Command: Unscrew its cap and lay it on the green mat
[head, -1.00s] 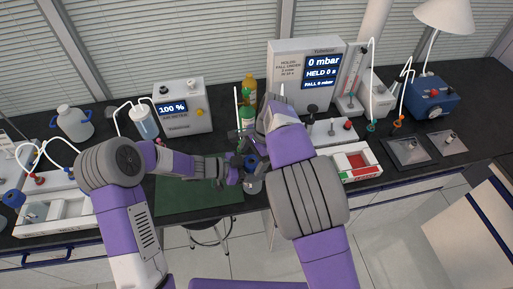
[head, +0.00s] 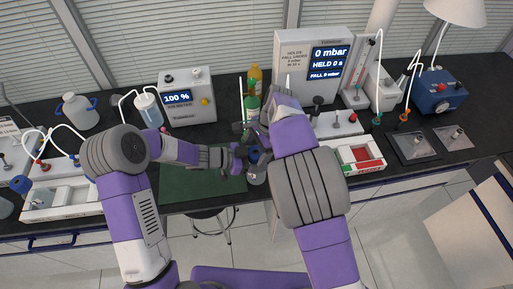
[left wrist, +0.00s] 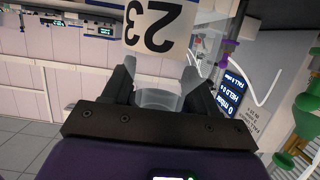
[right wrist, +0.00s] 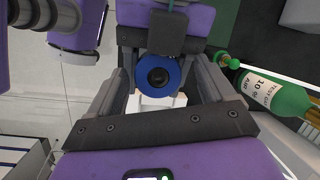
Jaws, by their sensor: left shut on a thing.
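My left gripper (head: 240,160) is shut on a clear bottle (left wrist: 157,98), with a finger on each side of it. The bottle's white label reads 23 and appears upside down in the left wrist view. In the head view the bottle (head: 257,177) is partly hidden by my grippers, near the bench's front edge. A blue cap with a dark centre (right wrist: 158,77) sits on the bottle. My right gripper (right wrist: 158,85) is open around the cap, with a narrow gap on each side. The green mat (head: 203,188) lies bare at the front left of the grippers.
A gauge box (head: 310,60) reading 0 mbar and a red-and-white tray (head: 360,157) are to the right. A white tray (head: 62,203) is at the left.

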